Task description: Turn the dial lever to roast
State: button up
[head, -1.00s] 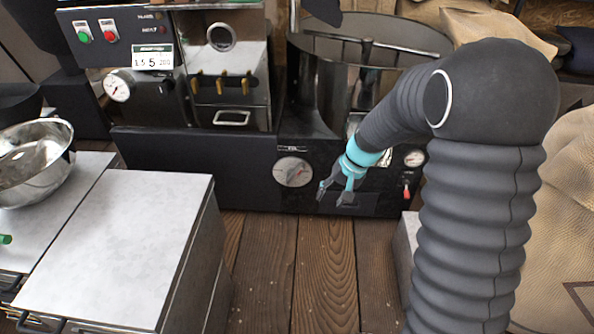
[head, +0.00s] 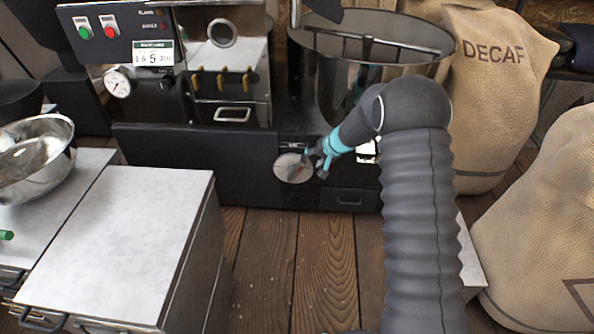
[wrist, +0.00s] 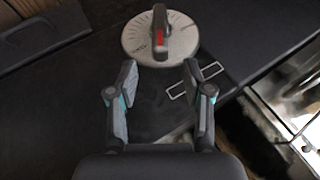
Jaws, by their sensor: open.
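The dial (head: 291,169) is a round silver plate on the low black front panel of the roaster. In the wrist view the dial plate (wrist: 181,43) carries a dark lever (wrist: 160,32) with a red mark, standing roughly upright in the picture. The lettering on the plate is too small to read surely. My gripper (head: 316,157) is at the dial's right side in the head view and partly covers its edge. In the wrist view my gripper (wrist: 163,78) is open and empty, its fingertips just short of the plate, with the lever ahead between them.
A drawer with a handle (head: 349,198) is right of the dial. A metal drum (head: 340,85) stands above. A white-topped cabinet (head: 125,235) and a steel bowl (head: 35,150) are at left. A decaf sack (head: 490,90) stands at right. The wooden floor (head: 290,270) is clear.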

aim_at(297, 170)
jog(key=p+x, duration=0.1)
jog(key=x, duration=1.1)
jog(key=shift+a+f, duration=0.1)
jog(key=shift+f, duration=0.05)
grip_shut()
